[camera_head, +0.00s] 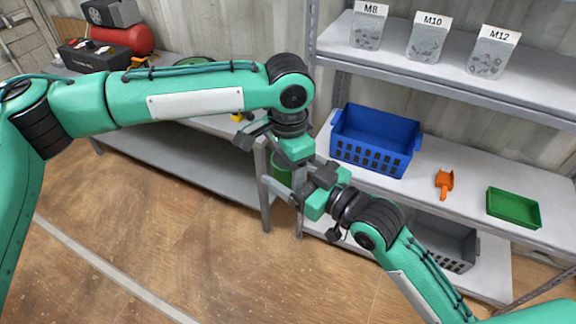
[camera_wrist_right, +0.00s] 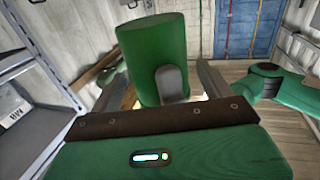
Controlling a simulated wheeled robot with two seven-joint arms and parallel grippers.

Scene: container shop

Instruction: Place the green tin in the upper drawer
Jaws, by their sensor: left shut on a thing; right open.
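The green tin (camera_head: 281,166) is mostly hidden behind my two grippers in the head view. In the right wrist view the tin (camera_wrist_right: 150,42) stands large and slightly tilted between the fingers of my right gripper (camera_wrist_right: 158,85). My left gripper (camera_head: 288,168) points down from the left arm and is shut on the tin. My right gripper (camera_head: 290,188) reaches in from the lower right, with its jaws open around the tin. A grey rounded piece covers part of the tin's near side. I see no drawer that I can identify.
Labelled boxes stand above. A workbench at left carries a red tank (camera_head: 125,38). The floor (camera_head: 185,250) is clear.

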